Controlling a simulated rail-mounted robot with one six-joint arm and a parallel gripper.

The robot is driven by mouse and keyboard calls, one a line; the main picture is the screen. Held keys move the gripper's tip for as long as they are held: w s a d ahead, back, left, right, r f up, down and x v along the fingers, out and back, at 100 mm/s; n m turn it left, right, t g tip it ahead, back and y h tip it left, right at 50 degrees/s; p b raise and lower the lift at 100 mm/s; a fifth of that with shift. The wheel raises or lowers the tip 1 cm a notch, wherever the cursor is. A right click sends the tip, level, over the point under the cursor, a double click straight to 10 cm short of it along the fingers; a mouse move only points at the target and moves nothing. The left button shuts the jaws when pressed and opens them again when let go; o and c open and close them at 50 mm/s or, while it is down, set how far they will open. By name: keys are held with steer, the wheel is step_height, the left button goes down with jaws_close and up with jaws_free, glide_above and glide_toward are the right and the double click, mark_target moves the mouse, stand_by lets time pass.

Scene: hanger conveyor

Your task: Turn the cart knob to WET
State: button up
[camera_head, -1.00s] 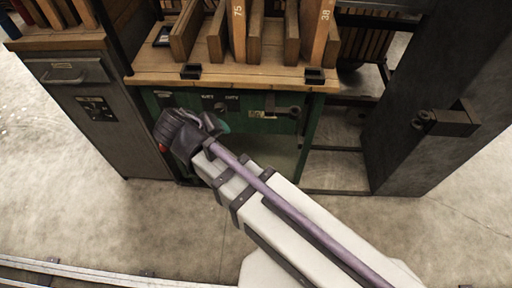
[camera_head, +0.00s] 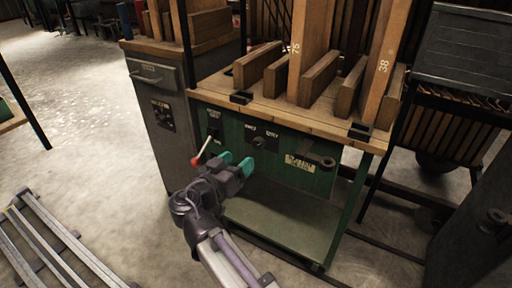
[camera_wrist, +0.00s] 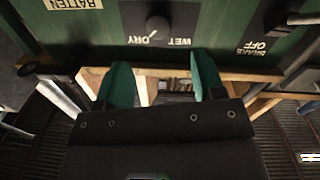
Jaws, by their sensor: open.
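The cart knob (camera_head: 259,142) is a small dark round knob on a black plate in the cart's green front panel. In the wrist view the knob (camera_wrist: 158,25) is at the top, with upside-down labels DRY (camera_wrist: 149,39) and WET (camera_wrist: 180,41) beside it. A small white mark shows by the knob on the DRY side. My gripper (camera_head: 236,163) is in front of the panel, a little below and left of the knob. Its teal fingers are apart and empty. In the wrist view the gripper (camera_wrist: 160,70) shows the knob beyond its fingertips, apart from them.
A red-tipped lever (camera_head: 197,160) sticks out left of my gripper, by the BRAKE label (camera_wrist: 259,47). A dark hook (camera_head: 318,161) juts out right of the knob. The wooden top (camera_head: 300,114) overhangs the panel and holds upright boards. A grey cabinet (camera_head: 165,120) stands at left.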

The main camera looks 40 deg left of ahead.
mark_target(256, 145)
steer(key=w, duration=0.8)
steer(key=shift+w, duration=0.1)
steer(key=c, duration=0.9)
